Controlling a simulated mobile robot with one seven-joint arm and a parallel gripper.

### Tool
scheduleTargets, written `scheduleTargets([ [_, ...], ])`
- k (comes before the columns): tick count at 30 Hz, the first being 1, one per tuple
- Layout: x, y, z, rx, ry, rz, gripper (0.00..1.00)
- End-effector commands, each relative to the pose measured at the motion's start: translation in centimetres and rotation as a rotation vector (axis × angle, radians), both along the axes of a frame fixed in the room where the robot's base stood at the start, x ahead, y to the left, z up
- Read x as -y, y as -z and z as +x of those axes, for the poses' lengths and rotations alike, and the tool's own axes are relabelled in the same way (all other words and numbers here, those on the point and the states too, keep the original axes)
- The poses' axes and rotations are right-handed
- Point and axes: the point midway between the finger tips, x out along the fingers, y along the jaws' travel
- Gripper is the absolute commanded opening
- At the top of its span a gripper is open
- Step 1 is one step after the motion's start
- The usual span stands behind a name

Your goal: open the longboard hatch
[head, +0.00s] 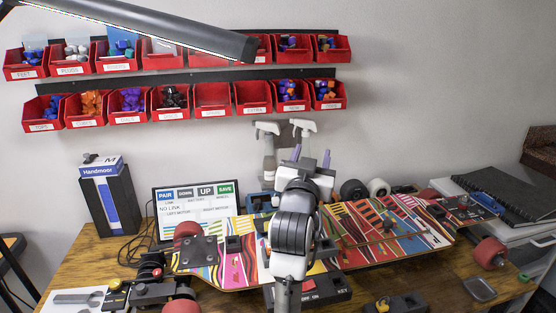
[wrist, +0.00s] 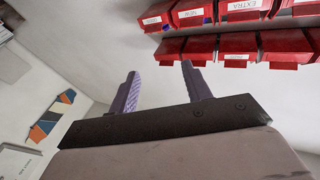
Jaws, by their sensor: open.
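The longboard (head: 345,236) lies across the workbench, its deck covered in colourful stripes and patterns, with red wheels at its ends. Lines and dark fittings mark the deck, but I cannot tell for sure where the hatch's edges are; my arm hides part of the board's middle. My gripper (head: 312,156) is raised above the board in front of the wall, fingers pointing up. In the wrist view its two purple fingers (wrist: 160,88) stand apart with nothing between them. The longboard is not in the wrist view.
Red bins (head: 190,103) hang in two rows on the wall. A screen (head: 197,208) and a Handmoor box (head: 108,195) stand at the back left. Spray bottles (head: 268,150) are behind my gripper. A black notebook (head: 508,195) lies at the right. A lamp (head: 150,22) hangs overhead.

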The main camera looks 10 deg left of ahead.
Motion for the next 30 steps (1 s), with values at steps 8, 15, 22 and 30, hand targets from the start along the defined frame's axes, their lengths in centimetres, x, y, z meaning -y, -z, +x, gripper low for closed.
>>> scheduleTargets([
  [8, -4.7, -0.4, -1.6, 0.081, -0.108, -0.048, 0.49],
  [15, -6.6, -0.7, -2.5, 0.118, -0.151, -0.067, 0.49],
  [22, -6.8, -0.7, -2.6, 0.121, -0.156, -0.068, 0.49],
  [30, -6.8, -0.7, -2.6, 0.121, -0.155, -0.068, 0.49],
])
